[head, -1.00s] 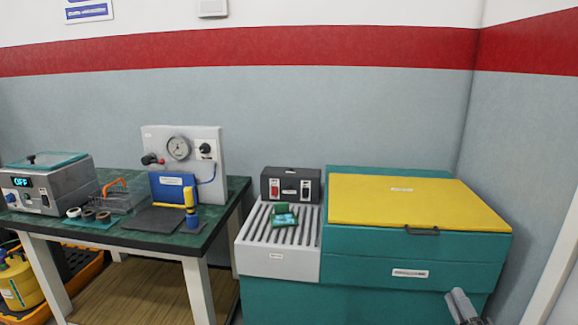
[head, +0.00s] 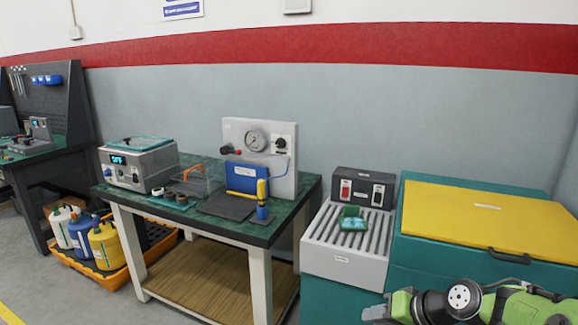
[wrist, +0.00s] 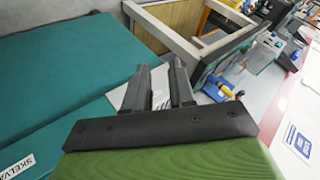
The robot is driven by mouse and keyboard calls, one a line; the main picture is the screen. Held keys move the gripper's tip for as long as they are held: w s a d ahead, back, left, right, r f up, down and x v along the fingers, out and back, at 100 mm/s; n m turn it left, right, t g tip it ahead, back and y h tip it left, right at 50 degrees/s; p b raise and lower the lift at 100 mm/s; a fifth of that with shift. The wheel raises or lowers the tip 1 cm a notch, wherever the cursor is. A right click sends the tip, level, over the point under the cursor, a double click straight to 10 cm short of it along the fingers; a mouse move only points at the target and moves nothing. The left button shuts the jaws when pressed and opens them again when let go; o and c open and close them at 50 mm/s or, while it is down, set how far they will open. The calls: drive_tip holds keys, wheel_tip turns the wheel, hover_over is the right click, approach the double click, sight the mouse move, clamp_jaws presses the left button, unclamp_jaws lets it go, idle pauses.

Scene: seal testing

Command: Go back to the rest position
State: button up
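My gripper (head: 372,313) is low at the right of the head view, in front of the teal cabinet (head: 450,257), with my green arm behind it. In the wrist view the two dark fingers of my gripper (wrist: 159,72) stand apart with a gap and nothing between them. They appear clear of any object. The yellow lid (head: 480,220) on the cabinet is down. A small green and teal item (head: 352,221) lies on the grey slatted tray (head: 330,262) left of the cabinet.
A dark control box (head: 363,187) stands behind the tray. The green-topped table (head: 262,232) carries a gauge panel (head: 257,140), a grey bath (head: 140,163) and small tools. Coloured jugs (head: 105,245) stand in an orange tray. Grey floor lies open at the front left.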

drive_tip(key=s+a+r+n+h, duration=0.1)
drive_tip(key=s+a+r+h, duration=0.1)
drive_tip(key=s, duration=0.6)
drive_tip(key=s+a+r+g+h, duration=0.1)
drive_tip(key=s+a+r+h, duration=0.15)
drive_tip(key=s, duration=0.55)
drive_tip(key=s+a+r+n+h, duration=0.1)
drive_tip(key=s+r+h, duration=0.15)
drive_tip(key=s, duration=0.65)
wheel_tip(320, 180, up, 18)
drive_tip(key=p, duration=1.8)
drive_tip(key=shift+s+d+y, duration=0.15)
drive_tip(key=shift+y, duration=0.25)
drive_tip(key=shift+f, duration=0.1)
